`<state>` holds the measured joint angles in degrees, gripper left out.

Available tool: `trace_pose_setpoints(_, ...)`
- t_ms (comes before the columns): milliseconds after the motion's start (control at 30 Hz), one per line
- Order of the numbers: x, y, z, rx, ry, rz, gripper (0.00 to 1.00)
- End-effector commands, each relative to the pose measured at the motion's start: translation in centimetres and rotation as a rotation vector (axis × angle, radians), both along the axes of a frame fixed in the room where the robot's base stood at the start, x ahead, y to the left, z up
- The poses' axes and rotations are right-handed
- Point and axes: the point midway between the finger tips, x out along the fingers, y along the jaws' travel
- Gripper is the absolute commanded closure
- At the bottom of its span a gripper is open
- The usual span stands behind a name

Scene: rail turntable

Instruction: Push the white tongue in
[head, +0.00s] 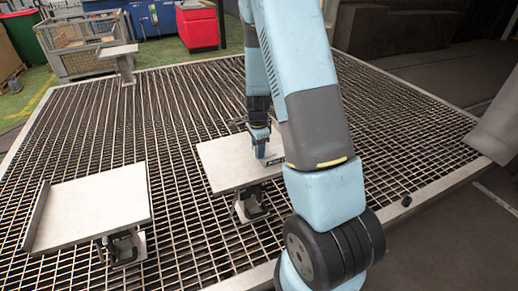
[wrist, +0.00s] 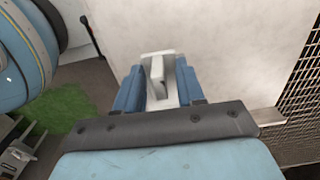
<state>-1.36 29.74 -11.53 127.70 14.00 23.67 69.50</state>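A small white tongue (wrist: 158,72) stands up from a pale block in the wrist view, at the edge of a flat whitish plate (wrist: 225,60). My gripper (wrist: 158,85) has its two blue fingers apart, one on each side of the tongue. Whether either finger touches it cannot be told. In the head view my gripper (head: 261,142) is low over the right-hand plate (head: 226,164), near its right edge. A small black label (head: 275,161) lies beside it. The tongue is mostly hidden there by my gripper and arm.
A second plate (head: 95,205) on a bracket stands at the lower left, with a raised left edge. Another small plate on a post (head: 118,50) stands at the back left. The grating floor (head: 120,120) between them is clear. A wire crate (head: 85,45) and a red bin (head: 198,26) stand behind.

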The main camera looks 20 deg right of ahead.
Motion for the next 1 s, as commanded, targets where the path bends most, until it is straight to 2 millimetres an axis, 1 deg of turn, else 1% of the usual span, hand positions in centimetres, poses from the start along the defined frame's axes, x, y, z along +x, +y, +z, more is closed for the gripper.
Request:
trace_pose_setpoints(167, 0.0, 0.0, 0.5, 0.0, -0.001, 0.0, 0.62)
trace_pose_setpoints(267, 0.1, 0.1, 1.6, 0.0, -0.003, 0.001, 0.62)
trace_pose_setpoints(367, 0.1, 0.0, 3.1, 0.0, -0.004, 0.001, 0.62)
trace_pose_setpoints(600, 0.1, 0.0, 7.7, 0.001, -0.006, 0.002, 0.62)
trace_pose_setpoints(800, 0.0, -0.1, 11.2, 0.001, -0.004, 0.001, 0.62)
trace_pose_setpoints(900, 0.0, -0.1, 12.4, 0.001, -0.003, 0.001, 0.62)
trace_pose_setpoints(1000, 0.0, -0.1, 13.2, 0.001, -0.002, 0.001, 0.62)
